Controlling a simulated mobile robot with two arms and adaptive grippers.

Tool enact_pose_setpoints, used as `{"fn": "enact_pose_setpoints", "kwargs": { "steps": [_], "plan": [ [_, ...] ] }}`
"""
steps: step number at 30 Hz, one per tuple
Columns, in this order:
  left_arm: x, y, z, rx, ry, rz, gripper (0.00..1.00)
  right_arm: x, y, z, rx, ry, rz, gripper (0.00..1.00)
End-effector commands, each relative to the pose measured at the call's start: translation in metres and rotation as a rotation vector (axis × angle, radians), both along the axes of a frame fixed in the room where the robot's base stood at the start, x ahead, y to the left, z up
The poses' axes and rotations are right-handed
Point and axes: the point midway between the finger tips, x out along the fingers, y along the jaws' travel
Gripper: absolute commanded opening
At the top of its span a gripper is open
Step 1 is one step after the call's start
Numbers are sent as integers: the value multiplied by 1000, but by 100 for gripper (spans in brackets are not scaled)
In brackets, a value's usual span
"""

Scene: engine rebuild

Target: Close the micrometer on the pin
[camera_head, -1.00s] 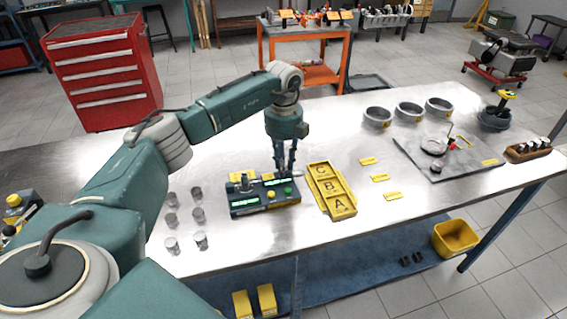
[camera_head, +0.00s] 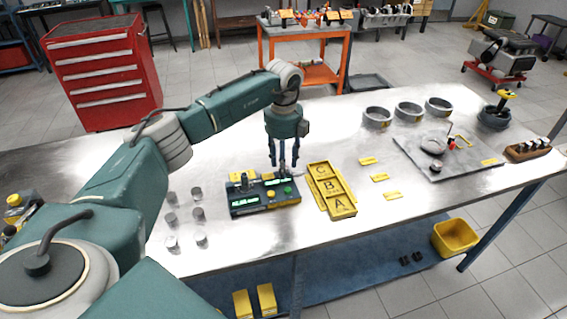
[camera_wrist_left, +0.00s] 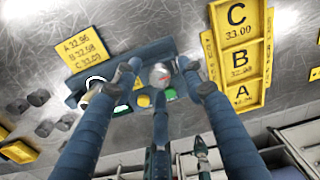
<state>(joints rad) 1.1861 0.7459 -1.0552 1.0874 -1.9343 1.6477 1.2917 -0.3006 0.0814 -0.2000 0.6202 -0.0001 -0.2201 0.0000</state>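The micrometer (camera_head: 263,197) is a dark bench unit with lit green displays, a yellow and a green button, and a small grey upright part (camera_head: 245,183) at its back left. I cannot tell whether a pin sits in it. My left gripper (camera_head: 283,169) points down at its back right end, fingers apart. In the left wrist view the fingers (camera_wrist_left: 160,85) stand spread around a round silver knob (camera_wrist_left: 158,75), with gaps visible. The gripper hides part of the unit there. Several grey metal pins (camera_head: 197,193) stand on the table to the left. My right gripper is not in view.
A yellow tray (camera_head: 323,179) marked C, B, A lies close right of the micrometer. Yellow tags (camera_head: 379,178), several metal rings (camera_head: 409,109) and a grey plate (camera_head: 479,163) lie further right. A yellow label plate (camera_wrist_left: 84,48) lies behind the micrometer.

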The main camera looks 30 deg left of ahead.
Motion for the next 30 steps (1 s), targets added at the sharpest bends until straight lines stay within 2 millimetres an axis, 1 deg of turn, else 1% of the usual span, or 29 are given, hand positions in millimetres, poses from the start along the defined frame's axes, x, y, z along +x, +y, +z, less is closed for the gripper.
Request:
{"fn": "enact_pose_setpoints", "kwargs": {
  "steps": [5, 8, 11, 18, 21, 25, 30],
  "plan": [
    [0, 0, 2, 0, 1, -1, 41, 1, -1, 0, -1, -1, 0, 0],
    [1, 0, 12, -1, -2, -1, 41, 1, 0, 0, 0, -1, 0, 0],
    [1, 0, 29, -1, -3, 0, 41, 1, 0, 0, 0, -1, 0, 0],
    [1, 0, 81, -1, -4, -1, 41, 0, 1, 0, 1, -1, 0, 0],
    [0, 0, 98, -1, -3, 0, 41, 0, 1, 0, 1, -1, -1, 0],
    [0, 0, 113, 0, -1, 0, 41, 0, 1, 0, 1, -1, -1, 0],
    [-1, 0, 120, 1, 1, 0, 41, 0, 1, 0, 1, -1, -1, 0]
  ]
}}
